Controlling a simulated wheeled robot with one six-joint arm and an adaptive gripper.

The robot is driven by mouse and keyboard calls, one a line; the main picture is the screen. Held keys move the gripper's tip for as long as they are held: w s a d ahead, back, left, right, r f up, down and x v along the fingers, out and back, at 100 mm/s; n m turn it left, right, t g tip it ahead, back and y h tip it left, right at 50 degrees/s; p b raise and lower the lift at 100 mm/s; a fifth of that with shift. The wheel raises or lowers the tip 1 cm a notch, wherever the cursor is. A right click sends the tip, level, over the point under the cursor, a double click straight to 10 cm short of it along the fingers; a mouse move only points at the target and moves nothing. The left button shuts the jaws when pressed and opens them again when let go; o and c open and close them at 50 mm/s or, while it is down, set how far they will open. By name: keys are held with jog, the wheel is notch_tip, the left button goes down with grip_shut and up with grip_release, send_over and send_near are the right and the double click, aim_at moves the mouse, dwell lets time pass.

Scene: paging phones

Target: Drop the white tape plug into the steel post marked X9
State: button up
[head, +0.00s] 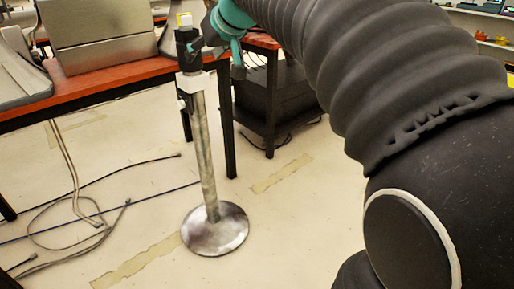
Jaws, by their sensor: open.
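A steel post (205,150) stands upright on a round metal base (215,232) in the head view, beside the red-topped table. A white collar (193,83) is near its top, with a black head (187,42) above. No X9 mark is readable. My gripper (214,40), dark and teal, is open just right of the black head. Whether it touches the head is unclear, and my arm hides part of it.
The red-topped table (98,77) stands behind and left, carrying a metal case (105,35). A black box (275,98) sits under a second table. Loose cables (75,222) lie on the floor at left. Floor right of the post base is clear.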

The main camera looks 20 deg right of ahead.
jog(key=s+f+m+g+h, duration=0.1)
jog(key=s+f+g, duration=0.1)
jog(key=s+f, duration=0.9)
jog(key=s+f+m+g+h+p, duration=0.1)
jog(key=s+f+g+h, duration=0.1)
jog(key=s+f, duration=1)
jog(key=s, duration=0.6)
jog(key=shift+f+g, duration=0.25)
jog(key=shift+g, duration=0.05)
